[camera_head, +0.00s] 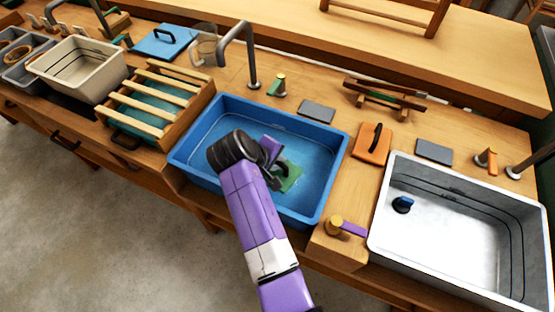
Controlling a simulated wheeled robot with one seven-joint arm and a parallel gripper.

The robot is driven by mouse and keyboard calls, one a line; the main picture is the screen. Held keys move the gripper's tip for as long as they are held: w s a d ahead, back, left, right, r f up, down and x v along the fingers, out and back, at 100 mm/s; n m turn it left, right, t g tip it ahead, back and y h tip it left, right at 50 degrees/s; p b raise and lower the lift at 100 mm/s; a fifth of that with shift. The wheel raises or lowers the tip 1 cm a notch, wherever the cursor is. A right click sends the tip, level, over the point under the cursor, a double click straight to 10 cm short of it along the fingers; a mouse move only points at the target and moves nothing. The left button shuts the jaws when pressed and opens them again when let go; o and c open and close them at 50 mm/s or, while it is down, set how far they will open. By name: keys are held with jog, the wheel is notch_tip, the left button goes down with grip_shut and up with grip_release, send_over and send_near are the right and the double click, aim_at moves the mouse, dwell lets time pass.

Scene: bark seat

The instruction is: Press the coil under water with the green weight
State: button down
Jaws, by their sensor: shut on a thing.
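The blue basin (333,160) holds water and stands at the middle of the bench. My gripper (281,174) reaches down inside it, a little right of the basin's centre. It is shut on a flat green piece, which I take to be the green weight (292,180), low in the basin. My purple arm and black wrist hide part of the basin and the left side of the weight. I cannot make out a coil; if it is in the basin, it is hidden. I cannot tell how deep the weight sits.
A grey metal basin (470,225) with a blue plug lies to the right. A slatted wooden rack (160,92) and a cream tub (78,65) stand to the left. A tap (250,60) rises behind the blue basin. An orange board (371,147) lies between the basins.

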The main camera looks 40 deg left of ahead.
aim_at(278, 171)
jog(key=shift+f+b, duration=1.7)
jog(key=shift+f, duration=1)
